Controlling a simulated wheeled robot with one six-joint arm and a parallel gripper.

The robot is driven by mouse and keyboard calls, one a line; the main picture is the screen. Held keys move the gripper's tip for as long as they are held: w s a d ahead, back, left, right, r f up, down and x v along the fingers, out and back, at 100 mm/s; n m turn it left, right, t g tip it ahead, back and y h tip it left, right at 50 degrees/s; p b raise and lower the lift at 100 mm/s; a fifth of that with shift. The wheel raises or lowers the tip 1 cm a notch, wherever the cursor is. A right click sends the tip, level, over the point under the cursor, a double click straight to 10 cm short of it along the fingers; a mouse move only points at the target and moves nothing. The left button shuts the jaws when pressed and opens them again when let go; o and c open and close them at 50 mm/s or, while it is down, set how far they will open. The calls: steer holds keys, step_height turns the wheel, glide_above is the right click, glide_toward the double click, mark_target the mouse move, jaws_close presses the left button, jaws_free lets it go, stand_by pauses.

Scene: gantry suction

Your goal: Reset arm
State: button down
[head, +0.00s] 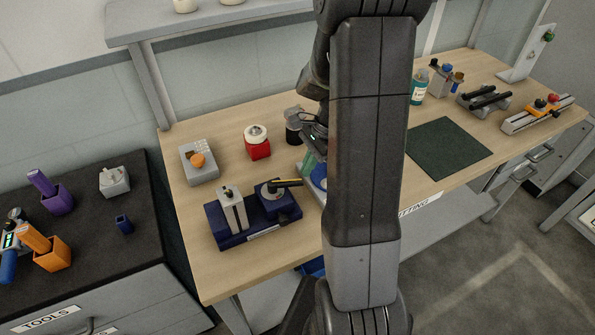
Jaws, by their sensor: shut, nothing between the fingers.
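My arm stands upright through the middle of the head view and covers part of the workbench (285,225). My gripper (315,142) shows only in part, just left of the large arm link, above the middle of the bench. It is shut and holds nothing. Its fingertips are hard to make out against the things behind, among them a pale green and blue item.
A blue fixture with a black-handled lever (262,212) stands at the bench's front left. A red container (257,143) and grey block with orange knob (199,162) stand behind. A dark mat (447,148) lies bare at right. A tool cabinet (95,255) stands left.

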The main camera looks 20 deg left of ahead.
steer(key=v, duration=0.8)
steer(key=shift+s, duration=0.35)
steer(key=shift+s, duration=0.1)
steer(key=x, duration=1)
steer(key=shift+a+r, duration=0.1)
steer(key=s+a, duration=0.2)
steer(key=s, duration=0.1)
steer(key=shift+a, duration=0.2)
steer(key=shift+w+d+b, duration=0.15)
steer(key=shift+d+b, duration=0.05)
steer(key=shift+b, duration=0.15)
steer(key=shift+w+d, duration=0.25)
steer(key=shift+w, duration=0.2)
steer(key=shift+s, duration=0.1)
